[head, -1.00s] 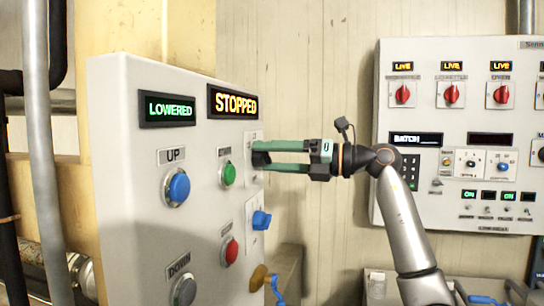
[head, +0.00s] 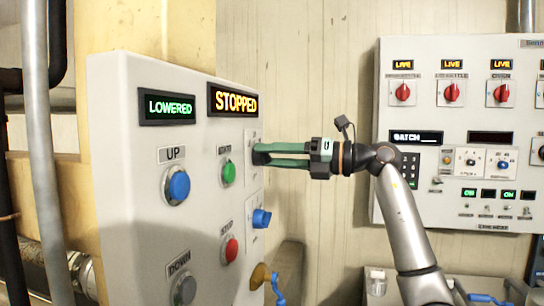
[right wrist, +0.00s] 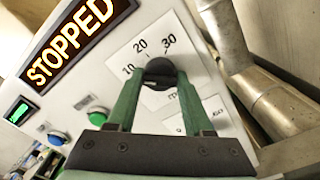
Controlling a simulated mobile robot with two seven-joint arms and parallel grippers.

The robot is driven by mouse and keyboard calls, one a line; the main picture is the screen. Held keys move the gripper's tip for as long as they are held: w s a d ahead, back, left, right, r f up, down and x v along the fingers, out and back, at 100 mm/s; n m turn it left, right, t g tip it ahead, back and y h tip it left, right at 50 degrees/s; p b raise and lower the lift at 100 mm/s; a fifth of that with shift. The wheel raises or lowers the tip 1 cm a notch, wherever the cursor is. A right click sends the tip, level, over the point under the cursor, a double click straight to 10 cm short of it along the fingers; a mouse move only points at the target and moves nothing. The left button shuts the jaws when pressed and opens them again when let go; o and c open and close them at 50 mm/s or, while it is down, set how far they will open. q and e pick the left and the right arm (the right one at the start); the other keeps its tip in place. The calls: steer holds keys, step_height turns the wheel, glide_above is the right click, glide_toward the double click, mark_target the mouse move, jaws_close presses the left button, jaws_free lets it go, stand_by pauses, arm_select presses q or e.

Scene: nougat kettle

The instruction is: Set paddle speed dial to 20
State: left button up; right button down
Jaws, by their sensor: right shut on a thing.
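The paddle speed dial (right wrist: 160,72) is a black round knob on a white scale plate (right wrist: 186,52) marked 10, 20 and 30 in the right wrist view. I cannot clearly read where its pointer stands. My right gripper (head: 263,153) has its green fingers on both sides of the knob and is shut on it. In the head view the fingertips hide most of the knob, beside the plate (head: 251,139) at the panel's right edge. My left gripper is not in view.
The grey panel (head: 110,230) carries a STOPPED display (head: 233,101), a LOWERED display (head: 167,107), a green button (head: 228,172), a red button (head: 231,249) and a blue knob (head: 261,218) below the dial. A second control panel (head: 455,210) hangs at right.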

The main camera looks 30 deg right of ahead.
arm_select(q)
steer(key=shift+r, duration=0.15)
arm_select(e)
steer(key=shift+m+p, duration=0.3)
steer(key=shift+p, duration=0.05)
arm_select(q)
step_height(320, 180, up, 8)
steer(key=p, duration=0.8)
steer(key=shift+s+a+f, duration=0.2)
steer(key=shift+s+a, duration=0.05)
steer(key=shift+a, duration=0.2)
arm_select(e)
steer(key=shift+m, duration=4.6)
steer(key=shift+f, duration=0.1)
steer(key=shift+c, duration=1.5)
jaws_free()
